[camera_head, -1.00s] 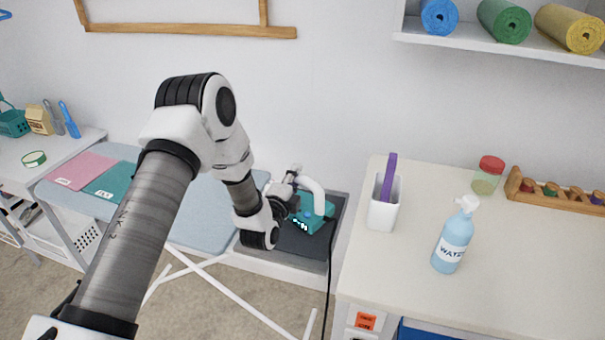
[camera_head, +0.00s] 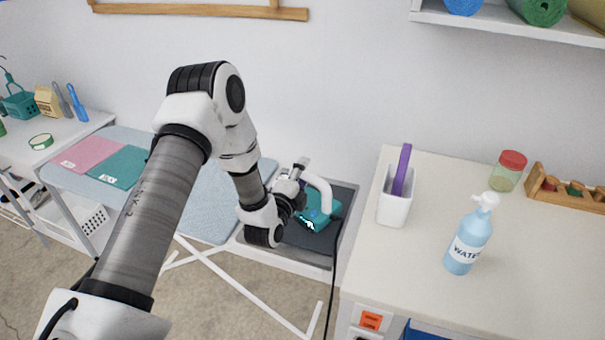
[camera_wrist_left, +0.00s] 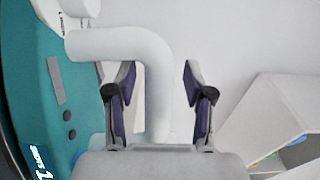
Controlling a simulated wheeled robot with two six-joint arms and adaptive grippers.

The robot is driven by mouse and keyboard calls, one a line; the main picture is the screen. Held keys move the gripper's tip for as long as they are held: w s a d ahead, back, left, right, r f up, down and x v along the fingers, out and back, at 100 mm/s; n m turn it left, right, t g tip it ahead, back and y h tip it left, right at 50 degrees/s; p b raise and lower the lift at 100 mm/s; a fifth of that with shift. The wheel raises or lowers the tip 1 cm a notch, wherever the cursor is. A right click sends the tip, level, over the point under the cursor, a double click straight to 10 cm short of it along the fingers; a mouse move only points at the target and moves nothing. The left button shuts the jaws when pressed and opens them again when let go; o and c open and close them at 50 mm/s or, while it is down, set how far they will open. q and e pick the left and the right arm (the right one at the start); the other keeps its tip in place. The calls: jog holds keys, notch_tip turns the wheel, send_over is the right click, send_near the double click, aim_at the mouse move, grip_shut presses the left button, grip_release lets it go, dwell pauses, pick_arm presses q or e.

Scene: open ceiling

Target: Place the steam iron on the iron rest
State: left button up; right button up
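The teal steam iron (camera_head: 319,212) with a white curved handle is on the dark iron rest (camera_head: 347,195) at the right end of the ironing board. I cannot tell from the head view whether its whole base touches the rest. My left gripper (camera_head: 298,185) is at the iron's handle. In the left wrist view the iron's teal body (camera_wrist_left: 45,80) is at the left, and its handle (camera_wrist_left: 150,75) passes between the fingers of my left gripper (camera_wrist_left: 158,95). The fingers are apart, with a clear gap between handle and right finger. My right gripper is not in view.
A dark cord (camera_head: 332,285) hangs in front. Pink and teal cloths (camera_head: 122,166) lie on the ironing board (camera_head: 205,205).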

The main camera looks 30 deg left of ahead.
pick_arm(q)
jog(key=s+d+b, duration=0.1)
jog(key=s+d, duration=0.1)
jog(key=s, duration=1)
jog(key=shift+d+b, duration=0.15)
jog(key=shift+b, duration=0.25)
dwell(0.3)
